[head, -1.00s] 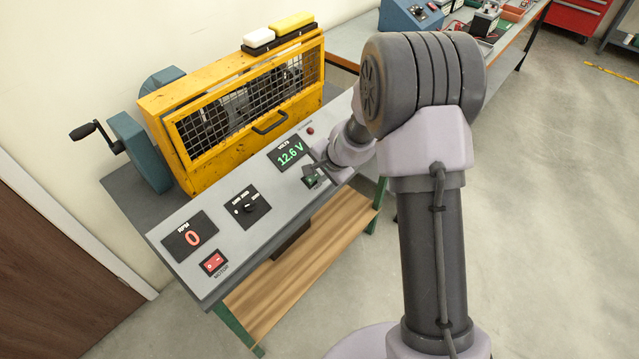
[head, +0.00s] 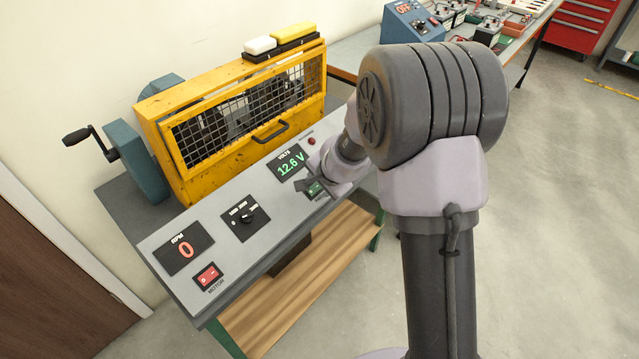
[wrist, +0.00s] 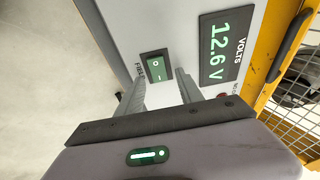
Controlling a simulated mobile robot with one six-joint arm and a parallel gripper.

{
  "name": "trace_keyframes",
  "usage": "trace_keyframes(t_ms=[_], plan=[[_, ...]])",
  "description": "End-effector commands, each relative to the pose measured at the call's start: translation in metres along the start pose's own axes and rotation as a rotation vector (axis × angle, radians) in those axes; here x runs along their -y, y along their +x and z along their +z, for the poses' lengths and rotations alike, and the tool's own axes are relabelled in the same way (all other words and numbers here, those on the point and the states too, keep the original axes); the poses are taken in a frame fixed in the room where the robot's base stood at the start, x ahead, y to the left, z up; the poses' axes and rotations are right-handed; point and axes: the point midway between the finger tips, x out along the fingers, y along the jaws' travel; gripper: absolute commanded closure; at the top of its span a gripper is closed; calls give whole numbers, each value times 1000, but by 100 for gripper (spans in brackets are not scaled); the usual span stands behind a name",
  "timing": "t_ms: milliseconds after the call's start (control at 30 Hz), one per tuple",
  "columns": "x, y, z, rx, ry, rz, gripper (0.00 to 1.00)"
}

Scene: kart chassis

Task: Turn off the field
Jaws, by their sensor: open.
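The field switch is a green rocker (wrist: 156,67) marked with a circle and a bar, set in a dark frame on the grey panel. It also shows in the head view (head: 314,188), partly hidden by my gripper. My gripper (wrist: 160,80) is open and empty, its two fingers on either side of the switch in the wrist view. I cannot tell if the fingers touch the panel. The green volts display (head: 290,163) reads 12.6 V and also shows in the wrist view (wrist: 226,45).
The panel also carries a red motor rocker (head: 208,276), a dark selector knob (head: 246,217), an RPM display (head: 183,248) reading 0 and a small red lamp (head: 311,141). A yellow mesh guard (head: 250,112) stands behind the panel. Open floor lies to the right.

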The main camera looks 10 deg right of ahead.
Motion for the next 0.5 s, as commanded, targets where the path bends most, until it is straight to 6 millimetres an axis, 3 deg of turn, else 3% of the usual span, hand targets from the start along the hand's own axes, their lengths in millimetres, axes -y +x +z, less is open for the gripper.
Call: trace_keyframes(t_ms=[167, 500], plan=[[2, -22, -1, -1, 0, -1, 56], [4, -131, -2, -1, 1, -1, 56]])
